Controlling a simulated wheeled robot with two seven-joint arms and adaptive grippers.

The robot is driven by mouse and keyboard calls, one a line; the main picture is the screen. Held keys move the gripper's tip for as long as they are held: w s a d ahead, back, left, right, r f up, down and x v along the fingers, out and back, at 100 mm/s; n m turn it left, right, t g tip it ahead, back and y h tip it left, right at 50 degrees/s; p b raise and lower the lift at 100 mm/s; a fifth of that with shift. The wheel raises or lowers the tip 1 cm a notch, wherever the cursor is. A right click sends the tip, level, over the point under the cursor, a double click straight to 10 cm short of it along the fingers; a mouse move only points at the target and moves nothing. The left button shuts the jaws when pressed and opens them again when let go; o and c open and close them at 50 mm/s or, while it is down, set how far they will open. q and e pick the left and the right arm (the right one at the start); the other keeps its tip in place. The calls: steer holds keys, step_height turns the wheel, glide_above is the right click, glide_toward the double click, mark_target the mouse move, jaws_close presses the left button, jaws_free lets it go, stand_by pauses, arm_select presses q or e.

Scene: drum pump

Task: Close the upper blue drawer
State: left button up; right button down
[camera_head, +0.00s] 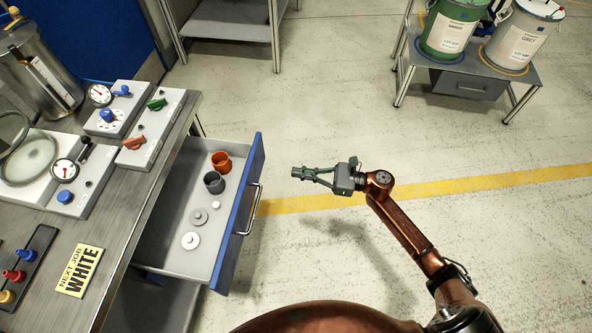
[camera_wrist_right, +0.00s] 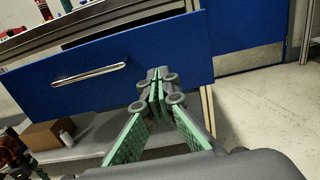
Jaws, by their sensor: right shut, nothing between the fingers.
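The upper blue drawer (camera_head: 240,215) stands pulled out from the metal bench in the head view, its blue front facing right with a silver bar handle (camera_head: 249,208). In the right wrist view the blue drawer front (camera_wrist_right: 190,50) fills the upper part, with the handle (camera_wrist_right: 88,75) at left. My right gripper (camera_head: 294,172) is to the right of the drawer front, apart from it, with its fingers pointing at it. In the right wrist view the gripper's green-padded fingers (camera_wrist_right: 156,90) meet at the tips with nothing between them. My left gripper is out of view.
The drawer holds an orange cup (camera_head: 221,161), a grey cup (camera_head: 213,182) and pale round parts. The bench top (camera_head: 115,225) carries gauge panels and a "NEXT JOB WHITE" sign (camera_head: 79,270). Open floor lies right of the drawer. A stand with drums (camera_head: 450,30) is at the upper right.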

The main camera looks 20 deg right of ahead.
steer(key=b, duration=0.2)
glide_toward(256, 166)
steer(key=x, duration=0.5)
steer(key=shift+w+a+f, duration=0.1)
steer(key=shift+a+f, duration=0.05)
steer(key=shift+f, duration=0.05)
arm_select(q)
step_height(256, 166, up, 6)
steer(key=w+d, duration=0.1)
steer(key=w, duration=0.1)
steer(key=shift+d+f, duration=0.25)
arm_select(e)
steer(key=shift+x, duration=0.75)
steer(key=shift+r, duration=0.1)
